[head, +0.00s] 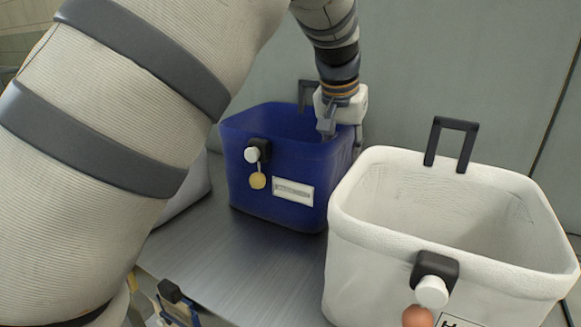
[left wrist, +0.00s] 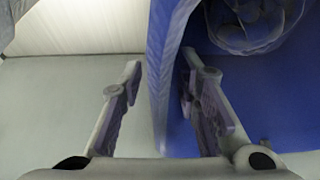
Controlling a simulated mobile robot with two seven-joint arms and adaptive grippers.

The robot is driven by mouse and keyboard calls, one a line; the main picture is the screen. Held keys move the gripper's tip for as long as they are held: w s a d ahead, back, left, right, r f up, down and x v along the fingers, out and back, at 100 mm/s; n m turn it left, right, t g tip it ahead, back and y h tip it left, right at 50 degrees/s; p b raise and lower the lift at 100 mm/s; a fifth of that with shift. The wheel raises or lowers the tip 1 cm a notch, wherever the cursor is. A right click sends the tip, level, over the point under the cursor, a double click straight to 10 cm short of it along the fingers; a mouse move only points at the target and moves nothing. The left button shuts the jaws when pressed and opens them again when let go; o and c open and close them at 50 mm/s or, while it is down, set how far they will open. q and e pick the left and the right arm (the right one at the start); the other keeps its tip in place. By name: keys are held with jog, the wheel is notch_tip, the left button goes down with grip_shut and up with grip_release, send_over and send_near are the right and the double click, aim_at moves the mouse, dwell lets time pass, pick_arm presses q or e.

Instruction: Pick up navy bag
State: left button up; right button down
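The navy bag (head: 290,165) stands upright on the grey metal surface. It is an open-topped box shape with a white label, a black clip and a yellow round tag on its front. My left gripper (head: 342,134) points down at the bag's right rim. In the left wrist view the navy bag's wall (left wrist: 165,55) runs between the two fingers of my left gripper (left wrist: 160,105). One finger is inside the bag and one outside. The fingers are apart, with visible space beside the wall. My right gripper is not in view.
A larger white open bag (head: 440,265) with a black handle stands close on the right. A white object (head: 192,190) is partly hidden behind my left arm. Bare grey surface (head: 235,265) lies in front of the navy bag. A wall (head: 440,60) rises behind.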

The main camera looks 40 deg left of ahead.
pick_arm(q)
jog(key=shift+f, duration=0.2)
grip_shut()
jog(key=shift+r, duration=0.1)
